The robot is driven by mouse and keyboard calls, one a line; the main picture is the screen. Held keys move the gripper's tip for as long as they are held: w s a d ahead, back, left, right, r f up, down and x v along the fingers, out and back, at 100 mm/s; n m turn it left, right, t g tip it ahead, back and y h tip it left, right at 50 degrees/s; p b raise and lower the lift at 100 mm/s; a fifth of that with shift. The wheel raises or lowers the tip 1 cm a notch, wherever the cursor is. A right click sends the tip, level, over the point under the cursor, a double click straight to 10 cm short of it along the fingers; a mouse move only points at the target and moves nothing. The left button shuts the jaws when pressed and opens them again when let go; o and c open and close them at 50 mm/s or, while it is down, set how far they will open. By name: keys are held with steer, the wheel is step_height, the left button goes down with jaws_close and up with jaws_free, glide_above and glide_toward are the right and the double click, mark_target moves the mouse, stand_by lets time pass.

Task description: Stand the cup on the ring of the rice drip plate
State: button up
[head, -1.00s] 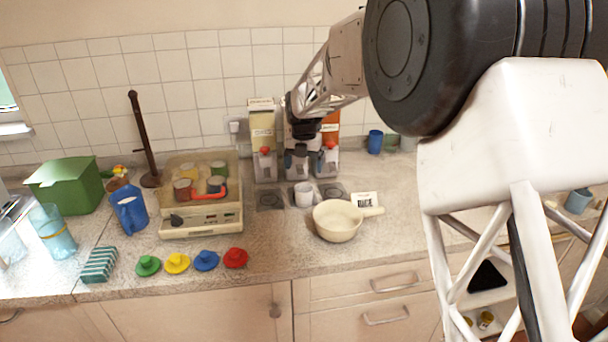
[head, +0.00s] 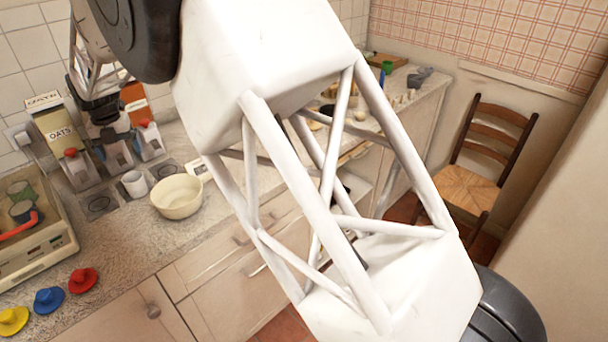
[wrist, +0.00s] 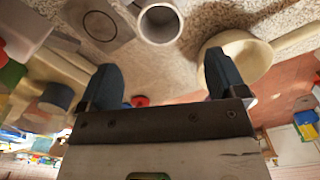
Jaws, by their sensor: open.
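The cup (head: 134,184) is small, light grey and upright at the middle dispenser. It also shows from above in the wrist view (wrist: 160,22), with its mouth open. It hides what is under it. A dark drip plate (head: 98,205) with a ring lies to its left, and another drip plate (head: 165,172) to its right. A card reading RICE (head: 195,168) is beside the right plate, partly hidden by my arm. My gripper (wrist: 163,78) is open and empty. In the head view it is above and behind the cup, against the dispensers.
A cream bowl (head: 178,196) stands in front of the cup. Dispensers stand behind, one labelled OATS (head: 58,133). A beige appliance (head: 38,240) and coloured knobbed lids (head: 83,280) are at the left. My arm covers the middle of the head view.

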steer(key=d+r+m, duration=0.4)
steer(key=d+m, duration=0.1)
steer(key=d, duration=0.6)
steer(key=s+d+r+m, duration=0.1)
steer(key=d+r+m, duration=0.3)
steer(key=d, duration=0.6)
steer(key=d+r+m, duration=0.4)
steer(key=d+m, duration=0.1)
steer(key=d, duration=0.6)
steer(key=s+d+r+m+t, duration=0.1)
steer(key=s+d+m, duration=0.35)
steer(key=d, duration=0.35)
steer(key=s+d+r+m+t, duration=0.1)
steer(key=s+d+m, duration=0.35)
steer(key=d, duration=0.45)
steer(key=s+d+f+m, duration=0.3)
steer(key=s+d+m, duration=0.5)
steer(key=s, duration=0.4)
steer(key=s+d+f+m, duration=0.3)
steer(key=s+d+m, duration=0.6)
steer(key=s+d, duration=0.2)
steer(key=shift+s+d+f+m+t, duration=0.2)
steer(key=shift+s+m+t, duration=0.1)
steer(key=shift+s, duration=0.05)
steer(key=shift+c, duration=0.3)
